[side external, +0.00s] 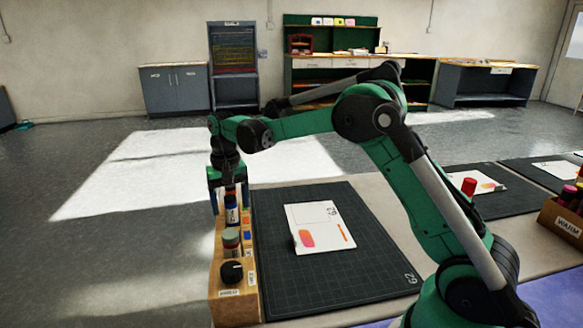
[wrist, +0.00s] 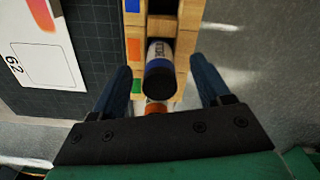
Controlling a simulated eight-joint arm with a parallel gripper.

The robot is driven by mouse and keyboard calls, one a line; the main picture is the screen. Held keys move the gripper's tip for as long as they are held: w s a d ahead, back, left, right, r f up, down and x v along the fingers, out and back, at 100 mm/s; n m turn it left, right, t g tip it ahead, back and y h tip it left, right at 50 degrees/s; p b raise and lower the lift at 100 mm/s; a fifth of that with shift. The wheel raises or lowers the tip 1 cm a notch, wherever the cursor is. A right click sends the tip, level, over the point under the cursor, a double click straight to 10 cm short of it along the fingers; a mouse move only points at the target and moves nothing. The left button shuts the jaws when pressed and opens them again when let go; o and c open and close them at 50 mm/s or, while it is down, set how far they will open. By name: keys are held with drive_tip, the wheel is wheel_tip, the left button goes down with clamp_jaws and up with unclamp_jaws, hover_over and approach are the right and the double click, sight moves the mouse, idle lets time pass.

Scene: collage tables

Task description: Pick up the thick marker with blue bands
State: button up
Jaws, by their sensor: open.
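The thick marker with blue bands (side external: 232,214) stands in a wooden rack (side external: 222,302) at the left edge of the table. In the wrist view the marker (wrist: 158,55) has a white body with dark lettering, a blue band and a dark end towards me. My gripper (side external: 229,196) points down over the far part of the rack. In the wrist view its two fingers (wrist: 162,78) are open, one on each side of the marker, with visible gaps. I cannot tell how far down the marker the fingertips reach.
A green-topped marker (side external: 231,239) and a black-topped one (side external: 231,271) stand nearer in the rack. An orange-topped item (wrist: 156,107) shows below the marker. A dark cutting mat (side external: 290,295) with a card (side external: 320,230) lies right of the rack.

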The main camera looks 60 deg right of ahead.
drive_tip(key=shift+f, duration=0.85)
clamp_jaws()
drive_tip(key=shift+r, duration=0.1)
wheel_tip(320, 180, up, 9)
drive_tip(key=shift+f, duration=0.1)
drive_tip(key=s+a+r, duration=0.3)
drive_tip(key=shift+m, duration=0.4)
drive_tip(key=shift+s+a+f, duration=0.15)
drive_tip(key=shift+f, duration=1.3)
drive_tip(key=shift+s+a+f, duration=0.15)
drive_tip(key=shift+f, duration=1.3)
